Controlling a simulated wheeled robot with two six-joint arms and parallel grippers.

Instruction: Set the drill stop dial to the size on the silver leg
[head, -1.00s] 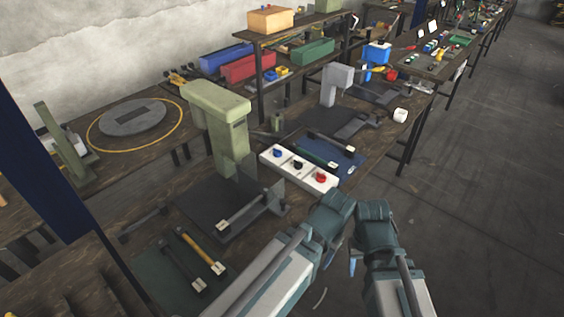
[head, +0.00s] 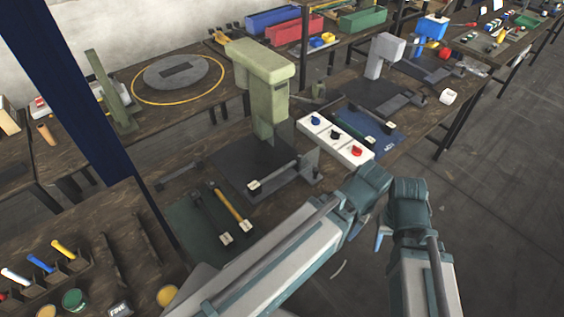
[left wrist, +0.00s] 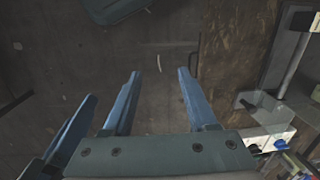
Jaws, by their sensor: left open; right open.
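A white panel (head: 336,137) with a blue, a black and a red dial stands beside the green press (head: 262,85); it also shows in the left wrist view (left wrist: 270,140). A grey, silver-looking leg (head: 276,174) with a white tag lies on the press bed. A dark leg (head: 210,215) and a yellow leg (head: 230,206) lie on a green mat, both tagged. Tag writing is too small to read. My left gripper (left wrist: 160,88) is open and empty over the floor. My right gripper (head: 381,238) is mostly hidden, with a bluish finger showing; it is apart from the panel.
A grey press (head: 385,52) and a blue mat (head: 380,143) with a green leg are farther along the bench. A grey turntable (head: 178,72) is on the back table. Pens and paint pots (head: 75,300) are at lower left. Floor at right is clear.

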